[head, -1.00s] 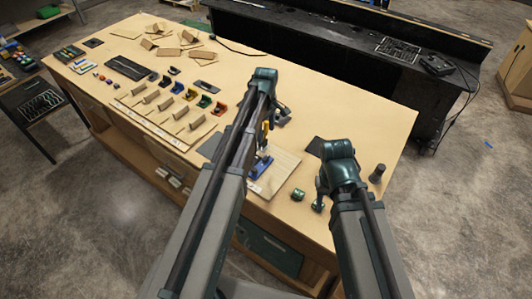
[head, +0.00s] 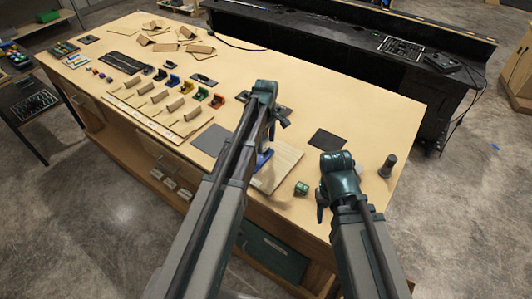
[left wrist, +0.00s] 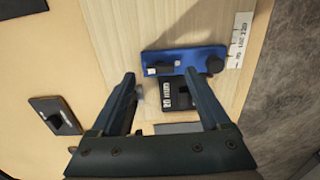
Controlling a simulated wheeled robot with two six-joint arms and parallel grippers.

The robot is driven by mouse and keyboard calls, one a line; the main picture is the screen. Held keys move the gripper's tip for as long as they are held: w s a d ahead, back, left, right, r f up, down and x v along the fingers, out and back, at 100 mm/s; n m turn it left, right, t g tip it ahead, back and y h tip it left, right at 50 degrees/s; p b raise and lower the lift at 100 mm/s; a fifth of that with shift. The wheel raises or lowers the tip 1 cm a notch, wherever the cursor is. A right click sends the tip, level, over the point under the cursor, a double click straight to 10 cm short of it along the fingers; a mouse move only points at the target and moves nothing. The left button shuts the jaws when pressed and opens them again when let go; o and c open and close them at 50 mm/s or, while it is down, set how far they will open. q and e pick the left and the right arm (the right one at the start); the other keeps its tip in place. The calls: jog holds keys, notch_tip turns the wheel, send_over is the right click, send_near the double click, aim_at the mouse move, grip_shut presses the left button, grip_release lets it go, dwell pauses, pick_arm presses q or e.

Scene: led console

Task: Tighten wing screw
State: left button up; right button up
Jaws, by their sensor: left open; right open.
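A blue bracket (left wrist: 205,57) lies on a light wooden board (left wrist: 222,105) in the left wrist view. I cannot tell for certain which part is the wing screw. In the head view the bracket (head: 264,158) is partly hidden by my left arm. My left gripper (left wrist: 160,77) is open, its fingertips over the near edge of the bracket, with a dark labelled part (left wrist: 177,96) between the fingers. My right gripper (head: 321,207) is open near the table's front edge, apart from the bracket.
A green cylinder (head: 301,188) stands between the arms. A dark flat pad (head: 327,140) and a dark upright post (head: 387,167) are on the right. Several coloured brackets (head: 187,90) and wooden pieces stand to the left. The table's back right is clear.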

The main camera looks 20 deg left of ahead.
pick_arm(q)
notch_tip(320, 180, down, 2)
jog(key=shift+f+b, duration=0.1)
jog(key=shift+b, duration=0.5)
pick_arm(e)
notch_tip(320, 180, down, 2)
jog(key=shift+f, duration=0.1)
pick_arm(q)
jog(key=shift+c, duration=0.3)
grip_shut()
